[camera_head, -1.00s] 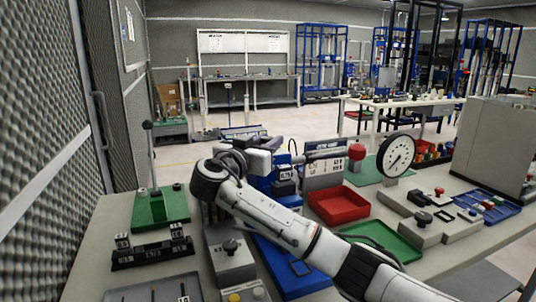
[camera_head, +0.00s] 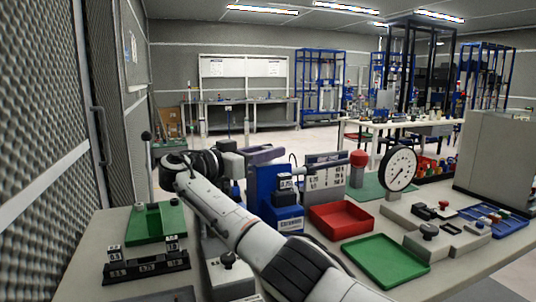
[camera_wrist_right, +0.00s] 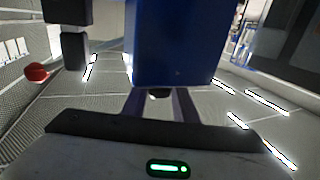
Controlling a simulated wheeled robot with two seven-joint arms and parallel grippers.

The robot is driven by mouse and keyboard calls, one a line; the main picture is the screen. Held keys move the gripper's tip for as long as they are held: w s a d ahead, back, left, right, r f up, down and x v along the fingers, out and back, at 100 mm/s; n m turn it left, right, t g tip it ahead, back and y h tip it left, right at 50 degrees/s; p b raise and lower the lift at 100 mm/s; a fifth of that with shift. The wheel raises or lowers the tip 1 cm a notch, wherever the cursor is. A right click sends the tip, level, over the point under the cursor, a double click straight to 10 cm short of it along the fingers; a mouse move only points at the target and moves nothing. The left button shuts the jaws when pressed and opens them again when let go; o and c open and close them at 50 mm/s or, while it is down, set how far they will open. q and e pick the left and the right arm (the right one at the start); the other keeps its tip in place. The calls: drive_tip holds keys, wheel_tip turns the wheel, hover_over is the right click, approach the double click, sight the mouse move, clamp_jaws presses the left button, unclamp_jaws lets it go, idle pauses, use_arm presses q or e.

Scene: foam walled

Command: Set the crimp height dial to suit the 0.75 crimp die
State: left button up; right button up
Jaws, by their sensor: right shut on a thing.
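The blue crimp press (camera_head: 268,188) stands mid-table, with a small label plate (camera_head: 285,182) on its front that seems to read 0.75. My right gripper (camera_wrist_right: 160,97) is at the press's far left side, its fingers shut on a small dark round part (camera_wrist_right: 158,93), apparently the crimp height dial. The blue press body (camera_wrist_right: 170,40) fills the wrist view just beyond the fingers. The dial's scale is hidden. A white chart (camera_head: 325,175) behind the press lists sizes and values, too small to read surely. My left gripper is not in view.
The black die rack (camera_head: 146,264) at left holds end blocks, with its middle slot empty. A green lever stand (camera_head: 157,224) is behind it. Red tray (camera_head: 340,216), green tray (camera_head: 385,262) and round gauge (camera_head: 398,169) stand to the right. My right arm crosses the table's front.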

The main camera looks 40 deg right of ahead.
idle(0.5)
drive_tip(key=o, duration=1.1)
drive_tip(key=shift+c, duration=0.2)
drive_tip(key=s+a, duration=0.1)
drive_tip(key=a, duration=0.9)
drive_tip(key=shift+a+b, duration=0.15)
drive_tip(key=shift+b, duration=0.2)
